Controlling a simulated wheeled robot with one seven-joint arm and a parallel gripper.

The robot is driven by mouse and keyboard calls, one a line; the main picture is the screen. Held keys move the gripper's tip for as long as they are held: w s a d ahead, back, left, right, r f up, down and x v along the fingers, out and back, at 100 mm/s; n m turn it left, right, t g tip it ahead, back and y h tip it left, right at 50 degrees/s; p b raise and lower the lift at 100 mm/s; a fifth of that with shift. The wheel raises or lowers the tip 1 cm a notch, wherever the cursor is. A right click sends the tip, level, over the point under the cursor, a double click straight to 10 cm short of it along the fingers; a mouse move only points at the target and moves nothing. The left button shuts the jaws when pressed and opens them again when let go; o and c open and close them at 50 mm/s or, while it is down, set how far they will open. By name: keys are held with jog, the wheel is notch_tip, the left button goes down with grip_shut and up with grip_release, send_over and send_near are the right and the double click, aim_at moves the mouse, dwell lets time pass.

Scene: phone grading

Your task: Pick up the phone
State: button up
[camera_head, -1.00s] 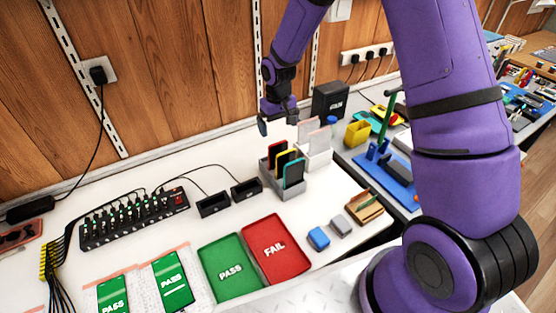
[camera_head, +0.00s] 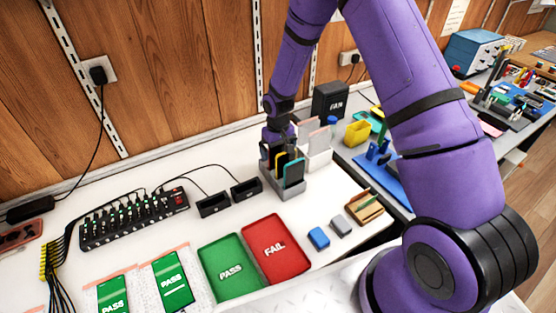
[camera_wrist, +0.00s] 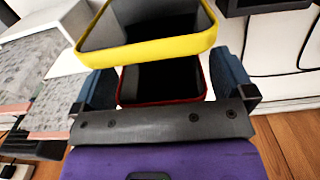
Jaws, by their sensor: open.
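A grey rack (camera_head: 290,193) holds several upright phones. A teal-edged phone (camera_head: 293,173) stands at the front and a yellow-edged phone (camera_head: 281,161) behind it. My gripper (camera_head: 278,146) is down at the rear of the rack. In the wrist view my open gripper (camera_wrist: 163,76) has one blue-grey finger on either side of a red-edged phone (camera_wrist: 162,82). Gaps show between the fingers and this phone, and it is not gripped. The yellow-edged phone (camera_wrist: 150,50) is just beyond it. In the head view my gripper mostly hides the red-edged phone.
A white holder with pale cards (camera_head: 319,155) stands just right of the rack. Two black cradles (camera_head: 214,205) are on the left. The green PASS tray (camera_head: 230,268) and red FAIL tray (camera_head: 275,250) lie in front. White table between them is free.

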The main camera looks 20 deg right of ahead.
jog(key=shift+f, duration=0.5)
jog(key=c, duration=1)
jog(key=shift+o, duration=0.2)
